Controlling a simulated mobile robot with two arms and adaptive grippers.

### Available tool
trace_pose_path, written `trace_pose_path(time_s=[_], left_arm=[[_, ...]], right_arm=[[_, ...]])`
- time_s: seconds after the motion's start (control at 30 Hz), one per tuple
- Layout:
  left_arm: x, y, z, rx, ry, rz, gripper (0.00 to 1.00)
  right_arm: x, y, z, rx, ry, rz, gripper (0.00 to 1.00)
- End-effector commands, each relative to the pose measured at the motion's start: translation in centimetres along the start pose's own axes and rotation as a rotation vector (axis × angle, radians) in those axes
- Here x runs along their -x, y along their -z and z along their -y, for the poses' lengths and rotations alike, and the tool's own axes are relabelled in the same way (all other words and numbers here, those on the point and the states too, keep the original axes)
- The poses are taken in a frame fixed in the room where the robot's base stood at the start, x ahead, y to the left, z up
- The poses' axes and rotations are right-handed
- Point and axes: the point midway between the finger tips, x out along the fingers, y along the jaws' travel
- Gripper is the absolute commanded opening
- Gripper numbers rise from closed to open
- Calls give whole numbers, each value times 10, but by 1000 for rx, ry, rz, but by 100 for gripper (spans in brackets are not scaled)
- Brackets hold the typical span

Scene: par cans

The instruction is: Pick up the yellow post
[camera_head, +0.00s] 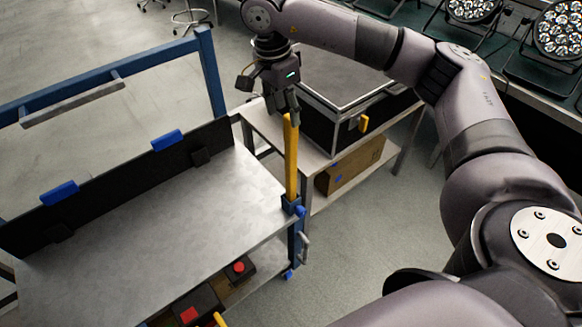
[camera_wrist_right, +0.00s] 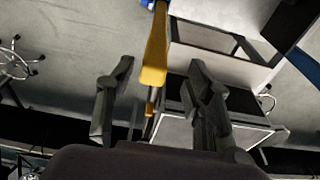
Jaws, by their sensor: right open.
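The yellow post (camera_head: 291,160) stands upright in a blue socket at the right corner of the metal cart. My right gripper (camera_head: 284,108) is just above and beside the post's top end in the head view. In the right wrist view the post (camera_wrist_right: 155,55) runs from the top edge to between the two spread fingers of my right gripper (camera_wrist_right: 160,90). The fingers are open, and gaps show on both sides of the post. My left gripper is not in view.
The cart (camera_head: 150,230) has a blue frame and a black back panel. A black case (camera_head: 330,110) sits on a metal table (camera_head: 260,127) behind the post, with a cardboard box (camera_head: 350,168) below. Stage lights (camera_head: 558,30) stand at the upper right.

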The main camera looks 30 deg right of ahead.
Motion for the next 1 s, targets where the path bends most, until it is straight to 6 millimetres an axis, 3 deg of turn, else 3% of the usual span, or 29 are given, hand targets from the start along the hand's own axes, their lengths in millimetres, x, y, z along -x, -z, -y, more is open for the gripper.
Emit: trace_pose_path(time_s=[0.33, 0.6, 0.9, 1.0], left_arm=[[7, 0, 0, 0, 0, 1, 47], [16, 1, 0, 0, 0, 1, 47], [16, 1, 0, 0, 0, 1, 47], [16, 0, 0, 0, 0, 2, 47]], right_arm=[[-31, 3, -2, -1, -2, 1, 47], [-68, 8, -7, 0, -2, 1, 47], [-74, 8, -6, 0, 1, 1, 47], [-74, 8, -6, 0, 1, 1, 41]])
